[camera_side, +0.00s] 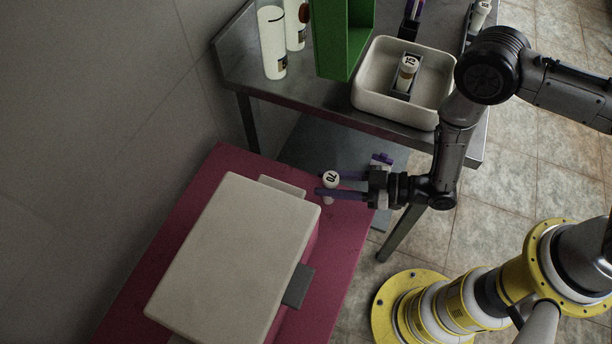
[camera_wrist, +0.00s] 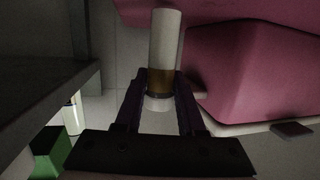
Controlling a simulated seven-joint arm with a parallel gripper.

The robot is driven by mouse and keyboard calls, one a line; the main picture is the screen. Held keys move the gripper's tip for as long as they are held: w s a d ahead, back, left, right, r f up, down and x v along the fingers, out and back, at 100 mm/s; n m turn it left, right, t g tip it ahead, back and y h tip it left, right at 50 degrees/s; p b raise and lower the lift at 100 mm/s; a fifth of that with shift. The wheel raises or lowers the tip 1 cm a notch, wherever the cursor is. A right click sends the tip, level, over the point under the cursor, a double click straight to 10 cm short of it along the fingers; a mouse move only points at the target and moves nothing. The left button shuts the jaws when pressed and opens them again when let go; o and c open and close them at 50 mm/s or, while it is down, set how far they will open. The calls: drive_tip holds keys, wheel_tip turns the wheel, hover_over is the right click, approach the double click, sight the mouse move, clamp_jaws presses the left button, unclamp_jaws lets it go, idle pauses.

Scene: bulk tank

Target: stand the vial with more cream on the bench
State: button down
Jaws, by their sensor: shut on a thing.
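My gripper (camera_side: 328,190), with purple fingers, is shut on a small vial (camera_side: 330,180) with a white cap marked 70. The vial is at the upper right part of the pink surface (camera_side: 345,240), beside the pale-lidded box; I cannot tell whether it touches the surface. In the wrist view the held vial (camera_wrist: 165,45) shows a long whitish part and a brown band near the fingers. A second vial (camera_side: 407,73), its cap marked 75, is in a dark holder inside the white tray (camera_side: 364,88). Its cream level cannot be read.
A pink box with a pale lid (camera_side: 230,260) and grey latch (camera_side: 298,287) stands close to my gripper. The metal bench (camera_side: 300,100) behind carries a green open box (camera_side: 340,40), tall white bottles (camera_side: 272,45) and another small vial (camera_side: 480,15) at the far right.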

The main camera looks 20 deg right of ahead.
drive_tip(key=f+v, duration=0.2)
drive_tip(key=v, duration=0.9)
drive_tip(key=f+v, duration=0.2)
drive_tip(key=v, duration=0.9)
drive_tip(key=shift+s+d+f, duration=0.2)
drive_tip(key=shift+s+d, duration=0.2)
drive_tip(key=shift+d, duration=0.25)
